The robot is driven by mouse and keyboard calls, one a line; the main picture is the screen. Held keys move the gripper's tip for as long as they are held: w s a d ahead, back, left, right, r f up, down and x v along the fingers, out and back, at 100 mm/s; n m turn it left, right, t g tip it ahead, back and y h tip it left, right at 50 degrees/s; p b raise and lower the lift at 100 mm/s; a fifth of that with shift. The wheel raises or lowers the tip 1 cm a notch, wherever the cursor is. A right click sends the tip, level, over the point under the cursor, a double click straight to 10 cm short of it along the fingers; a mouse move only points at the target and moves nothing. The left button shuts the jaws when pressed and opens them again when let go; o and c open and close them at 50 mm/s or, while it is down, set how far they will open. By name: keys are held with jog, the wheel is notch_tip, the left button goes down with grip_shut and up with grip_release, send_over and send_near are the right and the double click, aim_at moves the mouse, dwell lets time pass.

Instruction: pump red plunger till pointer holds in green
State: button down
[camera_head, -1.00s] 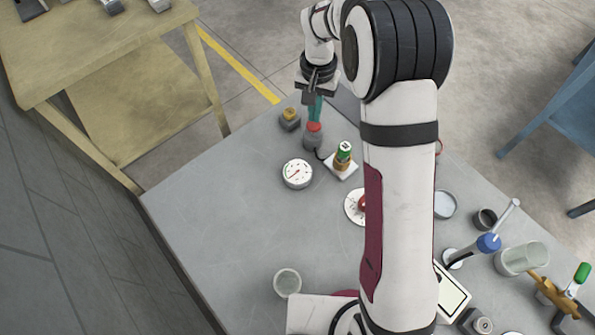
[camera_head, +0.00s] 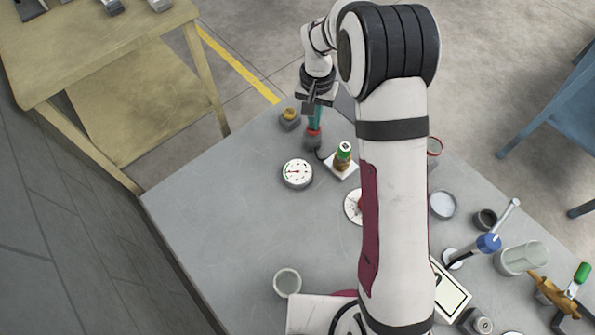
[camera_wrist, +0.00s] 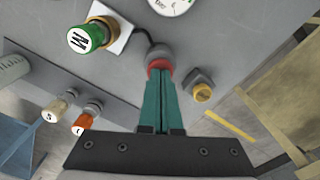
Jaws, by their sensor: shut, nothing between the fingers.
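The red plunger (camera_head: 314,132) sits in its grey pump body (camera_head: 312,144) at the far end of the grey table. My gripper (camera_head: 314,124) is shut, with its teal fingers pointing down onto the plunger's top. In the wrist view the fingertips (camera_wrist: 160,76) cover part of the red plunger (camera_wrist: 158,65) and seem to touch it. The plunger stands low in its body. The round white gauge (camera_head: 297,174) lies nearer on the table. Its pointer looks about level across the dial, but is too small to read against the green. The wrist view cuts off most of the gauge (camera_wrist: 170,4).
A green-capped brass fitting (camera_head: 343,156) stands on a white plate right of the pump. A grey block with a yellow knob (camera_head: 290,116) is left of it. The table's left middle is free.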

jog(key=shift+f, duration=0.4)
jog(key=shift+r, duration=3.8)
jog(key=s+d+r+m, duration=0.1)
jog(key=s+d+r, duration=0.3)
jog(key=s+r, duration=0.4)
jog(key=s+d+m+y, duration=0.1)
jog(key=s+d, duration=0.1)
jog(key=s, duration=2.1)
jog(key=shift+s+f+m+y, duration=0.2)
jog(key=shift+m+y, duration=0.1)
jog(key=shift+y, duration=0.1)
